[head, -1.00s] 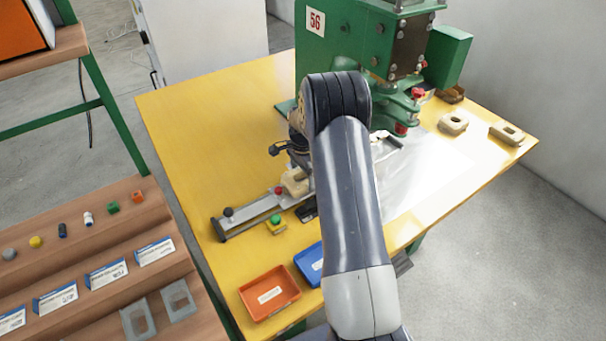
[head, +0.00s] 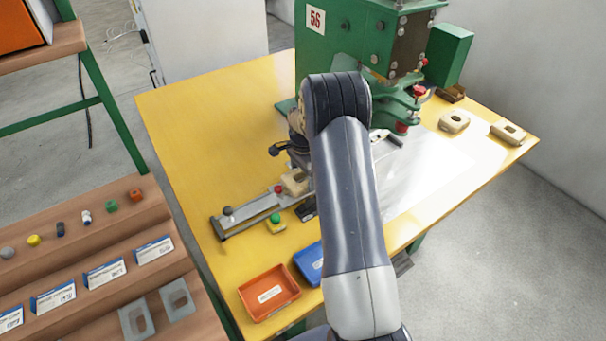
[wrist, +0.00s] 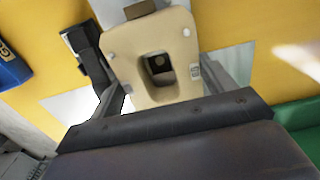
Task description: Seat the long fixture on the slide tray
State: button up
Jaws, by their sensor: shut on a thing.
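My gripper (wrist: 160,78) is shut on a beige fixture with a long opening, taken as the long fixture (wrist: 128,62). A finger lies on each side of it in the wrist view. In the head view the fixture (head: 293,186) shows partly beside my arm, at the right part of the grey slide tray (head: 248,215). My arm hides most of the gripper and the tray's far end. A small part of grey metal shows past the fixture's top in the wrist view. I cannot tell whether the fixture touches the tray or is held above it.
The green press (head: 345,45) stands behind my arm. A green button box (head: 276,226), an orange bin (head: 269,293) and a blue bin (head: 309,262) lie near the front. The yellow table's left is clear.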

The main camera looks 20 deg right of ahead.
jog(key=shift+f, duration=0.2)
jog(key=o, duration=1.1)
jog(key=c, duration=0.3)
jog(key=shift+c, duration=0.2)
notch_tip(320, 180, up, 7)
jog(key=p, duration=0.3)
jog(key=shift+p, duration=0.4)
